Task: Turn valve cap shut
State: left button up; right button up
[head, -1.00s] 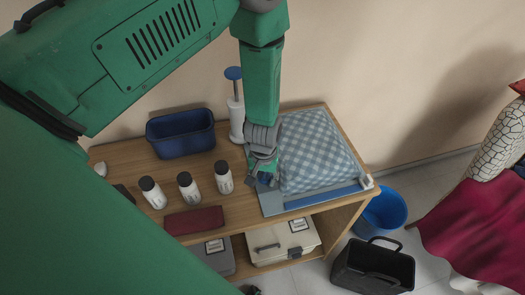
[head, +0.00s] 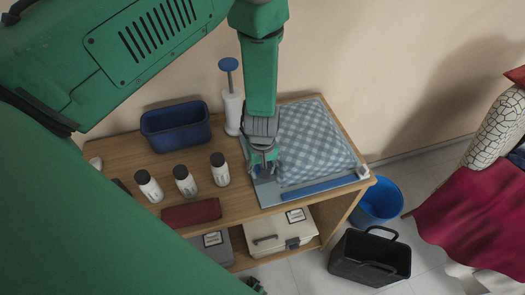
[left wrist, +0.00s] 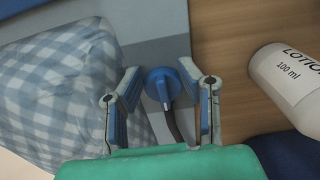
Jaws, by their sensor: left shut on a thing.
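The bag also shows in the left wrist view (left wrist: 60,85).
A white pump with a blue top (head: 232,105) stands close behind the gripper. A black basket (head: 370,258) and blue bucket (head: 378,202) stand on the floor.

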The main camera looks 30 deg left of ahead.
pick_arm(q)
jog(key=shift+w+r, duration=0.1)
jog(key=shift+w, duration=0.2)
jog(key=o, duration=1.1)
jog(key=shift+s, duration=0.1)
notch_tip(320, 180, up, 12)
jog(key=shift+f, duration=0.1)
